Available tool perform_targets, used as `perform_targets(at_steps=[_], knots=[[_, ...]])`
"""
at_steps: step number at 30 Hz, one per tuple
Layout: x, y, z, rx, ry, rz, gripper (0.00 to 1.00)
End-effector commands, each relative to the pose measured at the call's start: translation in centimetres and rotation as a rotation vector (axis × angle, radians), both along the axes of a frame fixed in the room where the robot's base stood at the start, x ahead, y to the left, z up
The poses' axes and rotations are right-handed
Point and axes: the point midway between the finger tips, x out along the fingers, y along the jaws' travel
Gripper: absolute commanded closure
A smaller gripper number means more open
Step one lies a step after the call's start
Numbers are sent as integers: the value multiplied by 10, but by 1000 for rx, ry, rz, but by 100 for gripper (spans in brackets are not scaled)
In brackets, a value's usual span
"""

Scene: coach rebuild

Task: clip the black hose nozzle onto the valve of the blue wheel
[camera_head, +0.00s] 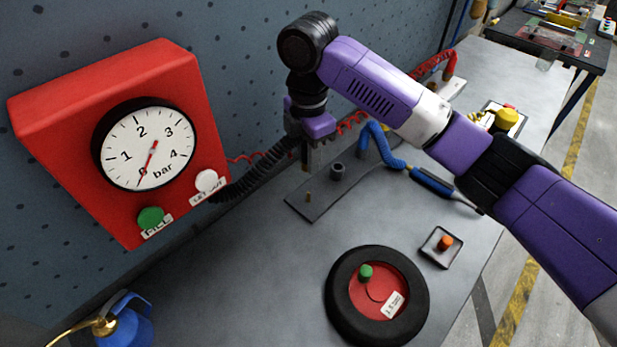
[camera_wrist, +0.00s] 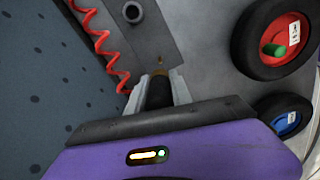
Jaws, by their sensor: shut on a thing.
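My gripper (camera_head: 313,160) is shut on the black hose nozzle (camera_wrist: 159,92), held above the dark plate near the wall. The nozzle shows between both fingers in the wrist view; in the head view the gripper mostly hides it. The black ribbed hose (camera_head: 262,172) runs from the red gauge box (camera_head: 75,105) to my gripper. The blue wheel (camera_wrist: 262,108), a black tyre with a blue hub and a white label, lies at the right in the wrist view, apart from my gripper. I cannot make out its valve. It does not show in the head view.
A red-hubbed wheel (camera_head: 341,300) with a green cap lies on the bench. The dark plate (camera_head: 325,200) bears a post and a brass pin. A small tray (camera_head: 431,257) holds an orange cap. A blue coiled hose (camera_head: 375,145) lies behind. Bare bench lies left of the red-hubbed wheel.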

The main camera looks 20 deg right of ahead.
Motion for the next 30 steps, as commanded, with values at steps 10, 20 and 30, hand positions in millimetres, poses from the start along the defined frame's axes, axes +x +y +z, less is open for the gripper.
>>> perform_targets(at_steps=[10,20,30], knots=[[1,-1,68,-4,-3,0,100],[0,0,93,-1,0,0,100],[0,0,109,0,0,0,100]])
